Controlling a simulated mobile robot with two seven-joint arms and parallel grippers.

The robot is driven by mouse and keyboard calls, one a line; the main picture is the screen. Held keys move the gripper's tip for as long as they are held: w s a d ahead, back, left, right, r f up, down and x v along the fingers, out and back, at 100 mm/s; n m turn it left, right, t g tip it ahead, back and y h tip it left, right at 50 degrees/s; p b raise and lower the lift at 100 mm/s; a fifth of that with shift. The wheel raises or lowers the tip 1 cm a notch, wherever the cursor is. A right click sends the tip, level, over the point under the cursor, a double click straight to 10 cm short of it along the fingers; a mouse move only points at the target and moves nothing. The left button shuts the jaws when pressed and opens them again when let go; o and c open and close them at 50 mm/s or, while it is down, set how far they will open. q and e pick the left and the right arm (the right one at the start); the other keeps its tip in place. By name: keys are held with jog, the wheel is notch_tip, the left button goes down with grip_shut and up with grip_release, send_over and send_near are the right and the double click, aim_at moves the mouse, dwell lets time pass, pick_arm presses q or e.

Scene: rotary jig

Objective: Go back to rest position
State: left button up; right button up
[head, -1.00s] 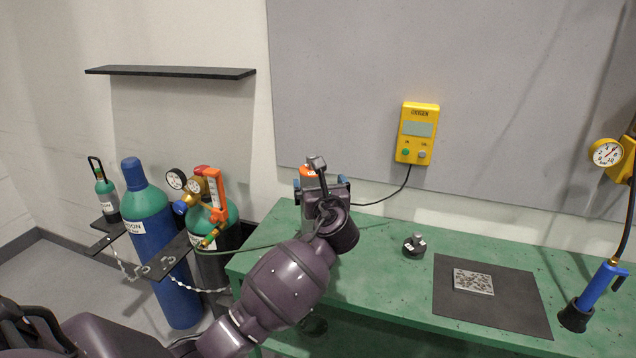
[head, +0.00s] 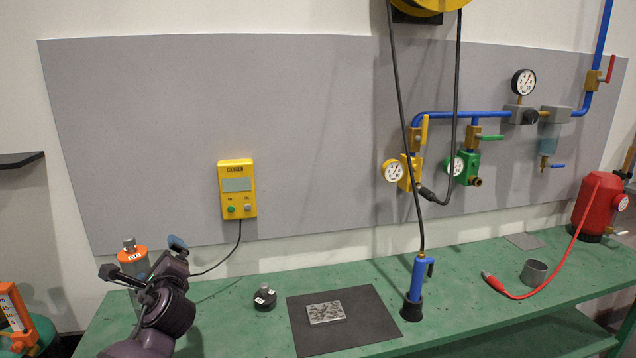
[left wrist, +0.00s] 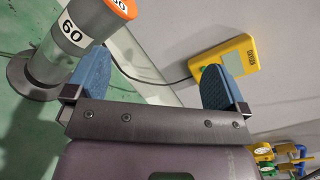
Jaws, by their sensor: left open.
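My left gripper (head: 160,262) is over the back left part of the green workbench (head: 235,310). In the left wrist view its two blue fingertips (left wrist: 154,85) stand wide apart with nothing between them. A grey cylinder with an orange top (head: 132,262) stands on the bench just behind the gripper. In the left wrist view this cylinder (left wrist: 65,50), marked 60, is beside the left finger; I cannot tell whether they touch. My right gripper is not in view.
A small dark knob-like part (head: 264,298), a black mat (head: 360,330) with a speckled plate (head: 326,313) and a blue tool (head: 417,285) are on the bench. A yellow oxygen box (head: 237,190) hangs behind. A red tank (head: 598,205) stands at far right.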

pick_arm(q)
jog(key=s+d+f+n+h, duration=0.3)
jog(key=s+f+n+h, duration=0.2)
jog(key=s+f+n, duration=0.4)
jog(key=s+d+f+n+h, duration=0.4)
jog(key=s+f+n, duration=0.5)
jog(key=f, duration=0.3)
jog(key=shift+s+d+g+h, duration=0.15)
jog(key=shift+s+g+h, duration=0.2)
jog(key=shift+g+h, duration=0.05)
jog(key=s+f+g, duration=0.1)
jog(key=s+f, duration=0.2)
jog(key=s, duration=0.2)
jog(key=s+a+f+n+g, duration=0.1)
jog(key=s+f, duration=0.2)
jog(key=s, duration=0.1)
jog(key=s+f+n+g+y, duration=0.1)
jog(key=s+f, duration=0.2)
jog(key=s, duration=0.2)
jog(key=shift+s+a+f+b, duration=0.3)
jog(key=shift+a+f+b, duration=0.05)
jog(key=shift+b, duration=0.05)
jog(key=shift+c, duration=0.3)
